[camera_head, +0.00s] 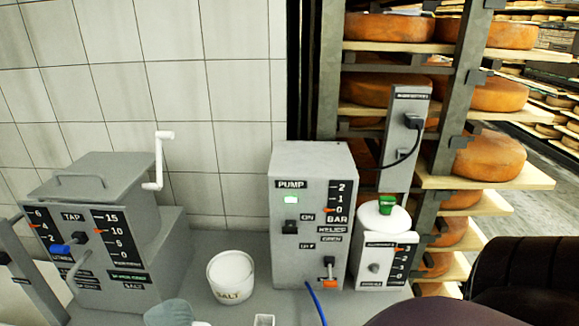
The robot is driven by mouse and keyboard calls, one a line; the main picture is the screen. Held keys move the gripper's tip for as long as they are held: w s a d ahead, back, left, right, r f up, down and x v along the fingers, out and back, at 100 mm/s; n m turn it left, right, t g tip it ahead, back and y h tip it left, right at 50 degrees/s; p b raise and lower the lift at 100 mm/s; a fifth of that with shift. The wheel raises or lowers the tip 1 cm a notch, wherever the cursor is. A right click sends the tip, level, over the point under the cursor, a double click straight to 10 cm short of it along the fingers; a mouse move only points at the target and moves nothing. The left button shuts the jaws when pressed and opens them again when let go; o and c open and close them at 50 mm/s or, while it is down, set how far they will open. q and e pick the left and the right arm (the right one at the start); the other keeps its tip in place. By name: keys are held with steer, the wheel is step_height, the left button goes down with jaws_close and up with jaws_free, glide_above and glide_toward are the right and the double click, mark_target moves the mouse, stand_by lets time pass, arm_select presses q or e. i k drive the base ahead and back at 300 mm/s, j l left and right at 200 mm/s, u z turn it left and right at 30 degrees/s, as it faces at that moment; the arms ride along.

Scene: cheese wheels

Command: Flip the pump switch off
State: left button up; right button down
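The grey pump box (283,258) stands on the counter at the middle of the head view, labelled PUMP. Its small black switch (291,227) is on the front face, left of the ON and OFF labels. I cannot tell clearly which way the switch is tipped. Neither of my grippers shows in this view.
A grey tap box (120,245) with a white crank stands left. A white salt tub (231,278) is between the boxes. A white canister (382,245) stands right of the pump. A blue hose (316,303) lies in front. Cheese shelves (477,178) fill the right side.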

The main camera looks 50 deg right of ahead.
mark_target(291, 227)
steer(key=z, duration=1.65)
